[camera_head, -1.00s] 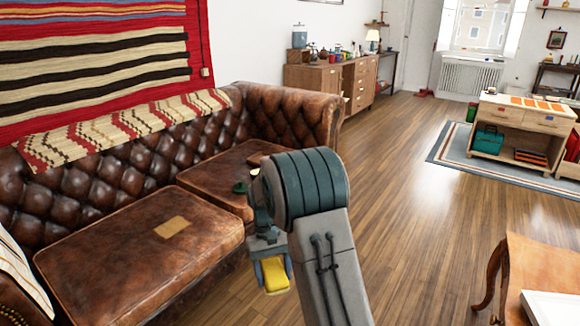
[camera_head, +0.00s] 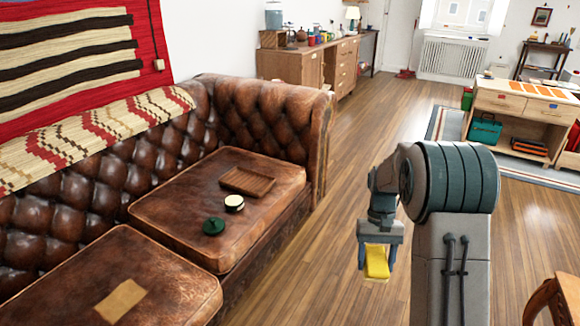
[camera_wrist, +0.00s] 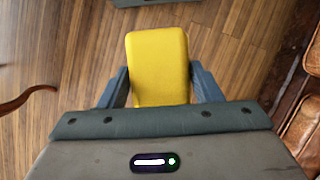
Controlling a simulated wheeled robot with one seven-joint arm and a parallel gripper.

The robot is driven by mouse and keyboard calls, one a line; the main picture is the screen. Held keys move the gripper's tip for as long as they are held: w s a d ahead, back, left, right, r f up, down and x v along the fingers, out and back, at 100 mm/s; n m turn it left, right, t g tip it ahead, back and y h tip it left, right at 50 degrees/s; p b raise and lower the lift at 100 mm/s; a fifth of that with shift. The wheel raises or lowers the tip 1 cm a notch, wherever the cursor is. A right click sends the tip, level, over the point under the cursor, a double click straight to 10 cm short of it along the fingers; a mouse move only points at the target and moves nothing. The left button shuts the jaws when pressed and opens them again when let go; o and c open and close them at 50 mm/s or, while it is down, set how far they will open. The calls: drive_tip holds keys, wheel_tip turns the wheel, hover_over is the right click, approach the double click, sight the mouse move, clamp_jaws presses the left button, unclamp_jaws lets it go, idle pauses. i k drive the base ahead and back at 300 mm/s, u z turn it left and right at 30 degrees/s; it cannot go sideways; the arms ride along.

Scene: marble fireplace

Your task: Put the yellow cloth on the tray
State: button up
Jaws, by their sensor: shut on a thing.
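The yellow cloth (camera_head: 377,262) is a small folded block between the fingers of my gripper (camera_head: 376,266), held over the wooden floor right of the sofa. In the wrist view the cloth (camera_wrist: 158,62) sticks out past the blue-grey fingers of my gripper (camera_wrist: 158,78), which is shut on it. A brown slatted wooden piece that looks like the tray (camera_head: 247,181) lies on the far sofa cushion, left of and apart from my gripper. Its top looks bare.
On the brown leather sofa (camera_head: 175,225), a green round thing (camera_head: 213,225) and a dark round tin with a pale top (camera_head: 234,203) lie near the tray. A tan square (camera_head: 120,300) lies on the near cushion. A wooden table (camera_head: 566,296) edges in at lower right. Floor between is clear.

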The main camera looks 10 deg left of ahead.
sight(253, 184)
drive_tip(key=u, duration=0.15)
drive_tip(key=i, duration=1.3)
drive_tip(key=u, duration=1.1)
drive_tip(key=i, duration=0.55)
drive_tip(key=u, duration=0.3)
